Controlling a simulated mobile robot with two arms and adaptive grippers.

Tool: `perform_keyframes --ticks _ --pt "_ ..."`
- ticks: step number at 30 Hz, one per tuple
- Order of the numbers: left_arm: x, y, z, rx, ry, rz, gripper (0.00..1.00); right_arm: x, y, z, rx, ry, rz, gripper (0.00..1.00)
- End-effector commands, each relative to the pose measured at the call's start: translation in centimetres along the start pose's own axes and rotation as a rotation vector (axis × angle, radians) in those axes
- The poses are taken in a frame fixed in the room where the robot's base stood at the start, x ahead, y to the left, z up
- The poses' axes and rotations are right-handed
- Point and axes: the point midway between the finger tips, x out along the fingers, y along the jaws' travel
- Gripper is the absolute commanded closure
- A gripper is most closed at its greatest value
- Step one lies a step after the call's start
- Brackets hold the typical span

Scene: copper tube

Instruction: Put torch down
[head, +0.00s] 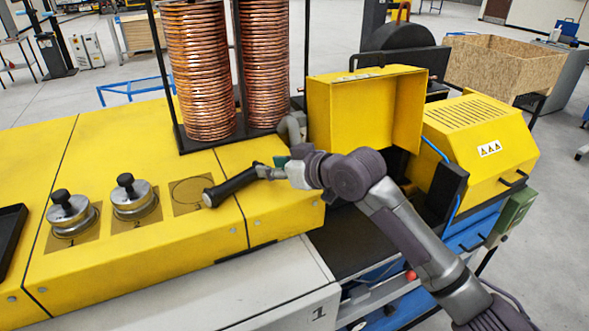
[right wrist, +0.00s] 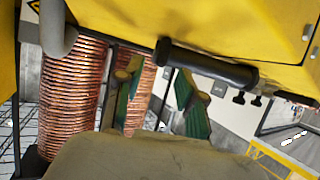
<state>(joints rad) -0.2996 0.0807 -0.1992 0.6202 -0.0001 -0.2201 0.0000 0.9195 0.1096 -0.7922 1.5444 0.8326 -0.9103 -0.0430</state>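The torch, a dark cylindrical handle (head: 232,187), shows on or just over the yellow top, beside the outlined square marked with a ring (head: 188,190). I cannot tell whether it touches the top. In the right wrist view the torch (right wrist: 210,66) lies just beyond the fingertips, against the yellow surface. My right gripper (head: 270,168) is at its right end. In the right wrist view its green-padded fingers (right wrist: 160,75) stand apart, with no torch visibly clamped between the pads. My left gripper is not in view.
Two metal weights with black knobs (head: 70,212) (head: 132,195) stand left of the square. Copper coils (head: 200,75) rise behind it. A raised yellow cover (head: 345,110) stands close behind my right arm. A yellow vented housing (head: 480,135) is at the right.

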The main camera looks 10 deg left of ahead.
Motion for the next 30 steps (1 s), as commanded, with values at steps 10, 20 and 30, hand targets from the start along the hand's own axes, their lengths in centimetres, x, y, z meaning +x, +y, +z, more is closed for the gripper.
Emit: perform_keyframes --ticks 10,20,30 --pt "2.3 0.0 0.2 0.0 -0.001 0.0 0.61 -7.3 0.0 0.3 -0.004 0.001 0.003 0.61" --pt "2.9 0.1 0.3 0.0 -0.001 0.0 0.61 -10.4 0.0 0.1 -0.001 -0.001 0.001 0.61" --pt "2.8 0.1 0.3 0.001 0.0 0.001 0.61 -10.4 0.0 0.1 -0.001 -0.001 0.001 0.61"
